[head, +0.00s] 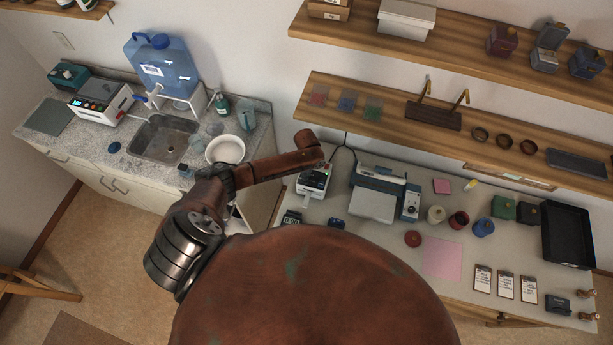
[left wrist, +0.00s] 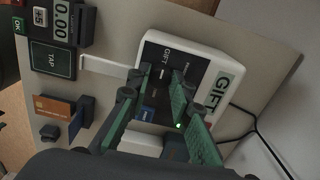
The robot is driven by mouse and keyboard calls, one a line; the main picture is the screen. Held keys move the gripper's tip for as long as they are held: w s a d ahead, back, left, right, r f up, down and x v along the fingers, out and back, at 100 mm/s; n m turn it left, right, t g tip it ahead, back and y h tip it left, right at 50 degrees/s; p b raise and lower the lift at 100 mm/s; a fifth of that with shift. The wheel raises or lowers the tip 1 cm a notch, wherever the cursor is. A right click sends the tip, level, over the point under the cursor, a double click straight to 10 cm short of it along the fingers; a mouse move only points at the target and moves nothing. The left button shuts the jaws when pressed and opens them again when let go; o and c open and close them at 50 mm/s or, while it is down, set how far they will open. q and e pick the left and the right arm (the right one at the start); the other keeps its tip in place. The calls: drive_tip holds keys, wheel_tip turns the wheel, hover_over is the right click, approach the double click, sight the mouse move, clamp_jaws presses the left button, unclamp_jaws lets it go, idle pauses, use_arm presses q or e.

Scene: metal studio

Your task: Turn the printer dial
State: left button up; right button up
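In the left wrist view, a white-and-black machine marked GIFT (left wrist: 210,62) stands on the counter with a small green light. It appears to be the small white device (head: 313,180) in the head view. My left gripper (left wrist: 157,80) is open over this machine, its two green-padded fingers apart with nothing held between them. I cannot tell whether they touch it. In the head view my left arm hides the gripper. I cannot tell which machine the task calls the printer. My right gripper is not visible.
A card terminal marked TAP (left wrist: 52,58) and a 0.00 display (left wrist: 66,20) stand beside the GIFT machine. Spools, a pink sheet (head: 442,258) and a black tray (head: 568,236) lie to the right. A wooden shelf (head: 392,128) overhangs the counter's back.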

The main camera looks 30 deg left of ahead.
use_arm(q)
drive_tip(key=o, duration=0.4)
wheel_tip(320, 180, up, 12)
drive_tip(key=shift+r, duration=0.1)
idle(0.5)
idle(0.4)
